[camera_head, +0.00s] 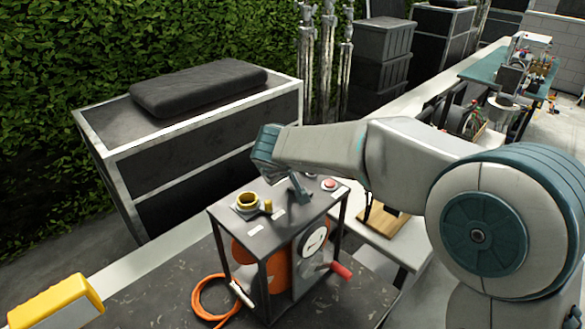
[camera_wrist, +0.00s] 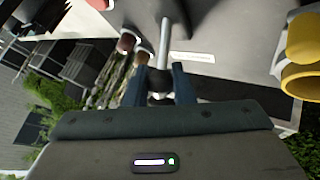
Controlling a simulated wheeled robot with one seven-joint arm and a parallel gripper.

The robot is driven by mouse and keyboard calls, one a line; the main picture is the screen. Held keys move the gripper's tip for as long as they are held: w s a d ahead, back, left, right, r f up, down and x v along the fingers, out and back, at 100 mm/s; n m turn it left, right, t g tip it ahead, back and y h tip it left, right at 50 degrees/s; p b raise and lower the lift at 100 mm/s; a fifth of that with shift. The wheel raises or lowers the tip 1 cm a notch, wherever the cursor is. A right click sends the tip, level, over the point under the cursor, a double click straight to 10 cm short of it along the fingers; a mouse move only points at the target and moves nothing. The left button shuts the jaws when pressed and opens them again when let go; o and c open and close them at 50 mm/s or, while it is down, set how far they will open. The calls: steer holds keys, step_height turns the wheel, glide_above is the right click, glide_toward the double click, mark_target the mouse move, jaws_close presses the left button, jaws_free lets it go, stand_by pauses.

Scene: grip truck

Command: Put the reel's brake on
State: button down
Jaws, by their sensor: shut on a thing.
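The reel stand (camera_head: 285,222) is a dark frame with a flat top, an orange reel (camera_head: 279,268) inside and a red crank handle (camera_head: 341,270) on its side. In the wrist view my gripper (camera_wrist: 160,88) is shut on a thin grey lever (camera_wrist: 165,42), with a dark end between the fingers. I take this lever for the brake. Its base and its exact angle are hard to tell.
A pale label (camera_wrist: 192,58) lies beside the lever. A yellow fitting (camera_wrist: 303,40) stands to the right in the wrist view. A loop of orange cable (camera_head: 205,300) lies by the stand. A large dark case (camera_head: 190,145) stands behind; a workbench (camera_head: 480,68) is at far right.

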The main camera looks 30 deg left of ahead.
steer(key=c, duration=1.3)
jaws_free()
steer(key=shift+s+a+f, duration=0.1)
steer(key=shift+o, duration=0.2)
steer(key=shift+s+r, duration=0.2)
steer(key=shift+r, duration=0.2)
steer(key=v, duration=1.3)
